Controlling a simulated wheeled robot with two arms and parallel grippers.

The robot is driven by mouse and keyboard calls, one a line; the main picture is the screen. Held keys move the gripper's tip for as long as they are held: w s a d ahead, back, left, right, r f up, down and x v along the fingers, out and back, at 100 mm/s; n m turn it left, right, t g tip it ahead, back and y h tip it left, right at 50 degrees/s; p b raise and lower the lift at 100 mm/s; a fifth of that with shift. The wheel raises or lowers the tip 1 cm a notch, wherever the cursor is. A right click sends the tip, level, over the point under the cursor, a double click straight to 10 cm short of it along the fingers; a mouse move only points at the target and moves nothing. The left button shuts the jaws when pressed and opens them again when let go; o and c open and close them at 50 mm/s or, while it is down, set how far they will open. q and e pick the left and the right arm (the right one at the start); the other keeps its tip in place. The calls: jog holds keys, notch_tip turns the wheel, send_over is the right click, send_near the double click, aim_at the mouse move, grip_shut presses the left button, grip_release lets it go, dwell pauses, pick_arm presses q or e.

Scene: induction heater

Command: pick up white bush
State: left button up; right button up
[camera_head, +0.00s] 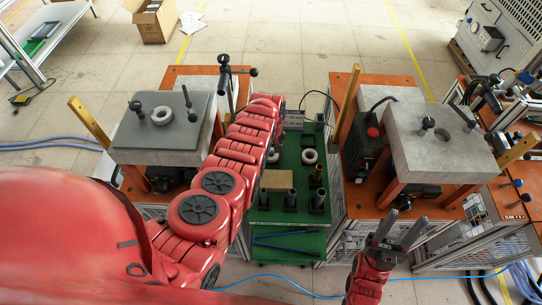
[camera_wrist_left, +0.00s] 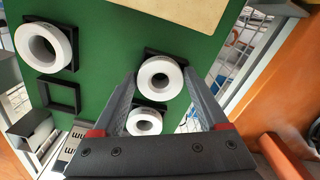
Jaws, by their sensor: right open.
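White bushes show as thick rings in the left wrist view: one (camera_wrist_left: 160,79) between my left fingertips, one (camera_wrist_left: 144,122) nearer the gripper's base, and one (camera_wrist_left: 45,47) at upper left. Each sits on or by a black square holder on the green table. My left gripper (camera_wrist_left: 158,74) is open and empty, its fingers on either side of the middle bush; I cannot tell if they touch it. In the head view a white bush (camera_head: 310,156) stands on the green table (camera_head: 290,230), while my red left arm hides its own jaws. My right gripper (camera_head: 398,232) is open and empty at lower right.
A heater stand with a grey plate (camera_head: 135,140) is at left, bearing a ring (camera_head: 162,115). Another grey block (camera_head: 450,155) is at right. A tan board (camera_head: 277,180) and dark cylinders (camera_head: 291,200) stand towards the table's front. An empty square holder (camera_wrist_left: 59,95) shows.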

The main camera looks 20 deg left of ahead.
pick_arm(q)
grip_shut()
notch_tip(320, 180, up, 3)
jog(key=shift+d+f+p, duration=0.1)
jog(key=shift+f+p, duration=0.1)
jog(key=shift+p, duration=0.9)
notch_tip(320, 180, up, 2)
jog(key=shift+r, duration=0.1)
notch_tip(320, 180, up, 13)
jog(key=p, duration=0.1)
jog(key=shift+f, duration=0.2)
